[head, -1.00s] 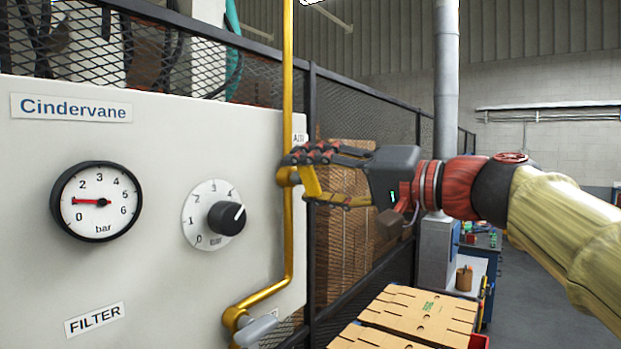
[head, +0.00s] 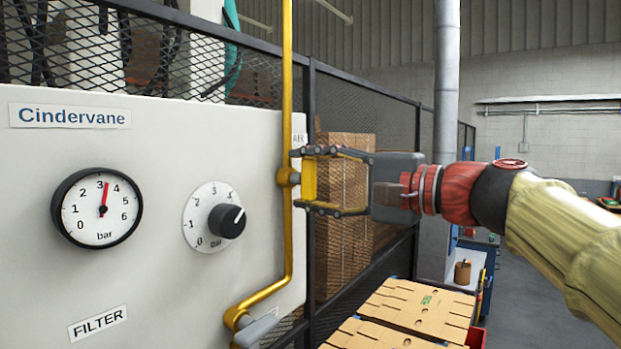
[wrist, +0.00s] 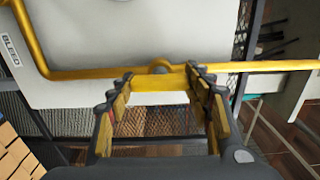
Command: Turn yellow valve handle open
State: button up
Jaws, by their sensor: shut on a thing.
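The yellow valve handle (head: 309,180) sits on the brass-coloured vertical pipe (head: 288,230) at the right edge of the white panel. It stands upright, in line with the pipe. My gripper (head: 322,181) is shut on the handle from the right, one finger near its top end and one near its bottom end. In the wrist view the handle (wrist: 160,84) spans between the two fingers, along the pipe (wrist: 100,73). The pressure gauge (head: 97,207) on the panel has its red needle a little above 3 bar.
A black knob (head: 227,221) on a dial sits left of the pipe. Behind my gripper are a mesh fence (head: 390,140) and stacked cardboard (head: 345,215). Flat cardboard (head: 420,308) lies below my arm.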

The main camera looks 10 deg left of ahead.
dwell(0.3)
jog(key=o, duration=1.1)
jog(key=shift+o, duration=0.4)
jog(key=v, duration=1.2)
jog(key=shift+f, duration=0.1)
